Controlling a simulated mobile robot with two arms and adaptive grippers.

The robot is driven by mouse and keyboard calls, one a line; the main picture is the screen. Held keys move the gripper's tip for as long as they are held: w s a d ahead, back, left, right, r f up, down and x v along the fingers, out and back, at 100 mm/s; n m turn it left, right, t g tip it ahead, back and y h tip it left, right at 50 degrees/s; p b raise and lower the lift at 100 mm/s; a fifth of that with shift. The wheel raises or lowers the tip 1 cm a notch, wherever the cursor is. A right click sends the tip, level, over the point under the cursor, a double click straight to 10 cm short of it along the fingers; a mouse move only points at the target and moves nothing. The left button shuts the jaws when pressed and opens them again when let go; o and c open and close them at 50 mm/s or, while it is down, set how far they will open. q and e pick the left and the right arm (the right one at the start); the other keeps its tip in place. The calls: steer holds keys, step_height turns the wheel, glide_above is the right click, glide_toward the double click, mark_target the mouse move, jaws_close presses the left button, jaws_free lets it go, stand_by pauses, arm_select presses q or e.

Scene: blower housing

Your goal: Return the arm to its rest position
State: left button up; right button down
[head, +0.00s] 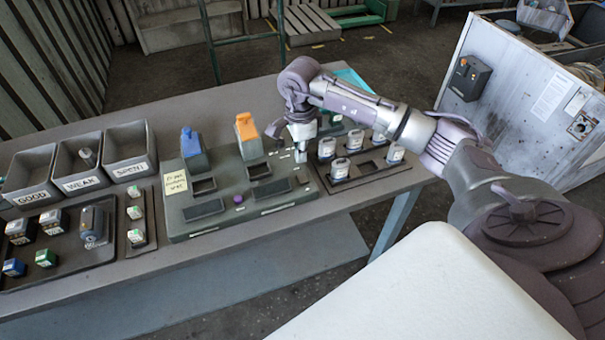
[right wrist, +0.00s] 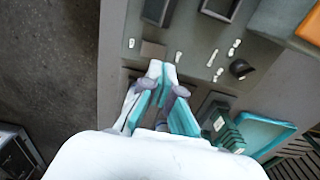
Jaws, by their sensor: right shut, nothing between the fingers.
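My right arm reaches in from the right in the head view. Its gripper (head: 300,153) points down over the right end of the grey-green test panel (head: 215,215), beside the tray of white-topped cells. In the right wrist view the two teal and white fingers (right wrist: 162,75) are shut with nothing held between them. They are above the panel edge and the tray; whether they touch anything cannot be told. My left gripper does not show in either view.
The panel carries a blue block (head: 194,155) and an orange-topped block (head: 248,140). Three bins stand at left, labelled GOOD (head: 28,175), WEAK (head: 78,165) and SPENT (head: 128,150). A tray with several cells (head: 372,168) lies at right. A pale cabinet (head: 530,110) stands beyond the table.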

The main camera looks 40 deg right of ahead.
steer(key=shift+r, duration=0.55)
steer(key=shift+f, duration=0.1)
